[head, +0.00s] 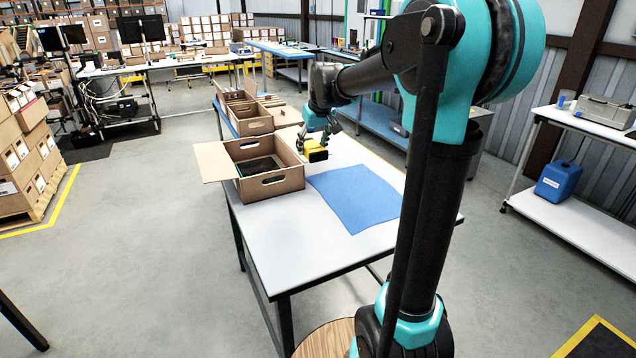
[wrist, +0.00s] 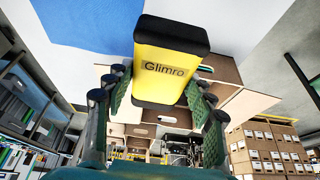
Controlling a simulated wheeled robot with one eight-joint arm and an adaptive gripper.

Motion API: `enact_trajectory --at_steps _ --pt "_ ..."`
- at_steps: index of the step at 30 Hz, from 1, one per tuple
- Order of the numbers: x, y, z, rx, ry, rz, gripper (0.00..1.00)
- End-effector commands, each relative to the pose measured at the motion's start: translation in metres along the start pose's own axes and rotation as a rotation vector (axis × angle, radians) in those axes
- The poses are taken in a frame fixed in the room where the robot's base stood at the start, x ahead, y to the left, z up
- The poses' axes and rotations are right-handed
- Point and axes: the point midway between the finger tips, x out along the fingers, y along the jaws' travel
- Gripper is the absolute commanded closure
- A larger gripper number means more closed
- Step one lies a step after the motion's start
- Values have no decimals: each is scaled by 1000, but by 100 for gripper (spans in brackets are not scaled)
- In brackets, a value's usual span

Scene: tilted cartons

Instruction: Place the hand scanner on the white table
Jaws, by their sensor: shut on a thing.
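The hand scanner (head: 314,150) is yellow and black. In the wrist view the scanner (wrist: 172,65) shows the word "Glimro" and sits between the two green-padded fingers. My gripper (wrist: 160,95) is shut on it; in the head view my gripper (head: 318,133) holds it beside the right wall of the open carton. The white table (head: 305,255) runs below, with a bare front part. I cannot tell exactly how high the scanner is above the table.
An open cardboard carton (head: 272,187) with a dark inside stands on the table's left, its flap out to the left. A blue mat (head: 355,196) lies on the right. More cartons (head: 250,122) stand behind. The table's front is clear.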

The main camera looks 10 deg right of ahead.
Motion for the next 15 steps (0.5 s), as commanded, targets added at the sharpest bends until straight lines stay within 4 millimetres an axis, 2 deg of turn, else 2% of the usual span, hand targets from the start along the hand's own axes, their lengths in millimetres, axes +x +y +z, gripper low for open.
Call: enact_trajectory --at_steps 2,5,15 --pt "4 -3 2 -18 2 -6 83" --pt "22 -3 10 -20 2 -7 83" --pt "100 -2 42 -18 2 -6 83"
